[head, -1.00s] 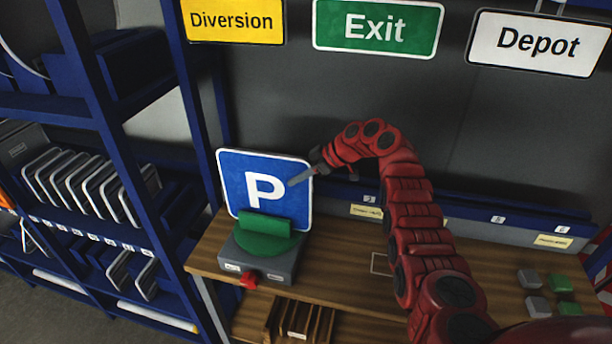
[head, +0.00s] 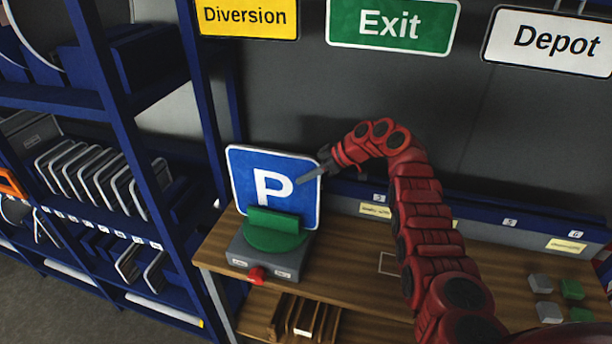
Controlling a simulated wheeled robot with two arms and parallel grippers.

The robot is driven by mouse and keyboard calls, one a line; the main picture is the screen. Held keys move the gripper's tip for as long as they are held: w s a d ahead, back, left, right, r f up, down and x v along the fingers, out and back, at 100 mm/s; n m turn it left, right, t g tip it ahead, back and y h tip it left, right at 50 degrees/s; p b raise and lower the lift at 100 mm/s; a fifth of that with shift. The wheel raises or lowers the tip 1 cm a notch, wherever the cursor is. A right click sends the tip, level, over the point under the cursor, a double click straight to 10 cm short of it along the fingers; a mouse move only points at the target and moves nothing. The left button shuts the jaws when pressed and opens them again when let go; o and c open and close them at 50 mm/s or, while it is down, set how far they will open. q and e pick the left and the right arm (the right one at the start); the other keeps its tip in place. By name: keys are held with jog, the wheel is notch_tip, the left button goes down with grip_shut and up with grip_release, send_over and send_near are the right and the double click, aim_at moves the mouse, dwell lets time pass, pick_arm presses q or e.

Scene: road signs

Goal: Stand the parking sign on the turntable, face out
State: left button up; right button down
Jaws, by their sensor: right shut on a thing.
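The parking sign (head: 250,181), a blue square with a white P and white border, stands upright on the turntable, its P face toward me. The turntable is a green disc (head: 276,240) with a green block (head: 273,221) in front of the sign's lower edge, on a grey base (head: 250,257) with a red knob (head: 257,274). My right gripper (head: 303,181) is shut on the sign at its right edge, one finger across the face. The sign's bottom edge is hidden behind the green block. My left gripper is not in view.
A blue shelf rack (head: 104,108) with grey-edged plates stands at the left, close to the wooden bench (head: 345,262). Grey and green blocks (head: 572,289) lie at the bench's right. Diversion, Exit (head: 390,25) and Depot signs hang above. The bench middle is largely clear.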

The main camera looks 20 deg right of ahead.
jog(key=c, duration=0.7)
grip_release()
jog(key=shift+f, duration=0.1)
jog(key=shift+s+d+r+b, duration=0.15)
jog(key=shift+d+r+b, duration=0.1)
jog(key=shift+b, duration=0.1)
jog(key=b+v, duration=0.6)
jog(key=v, duration=1)
jog(key=shift+s+d+r, duration=0.15)
jog(key=shift+r, duration=0.15)
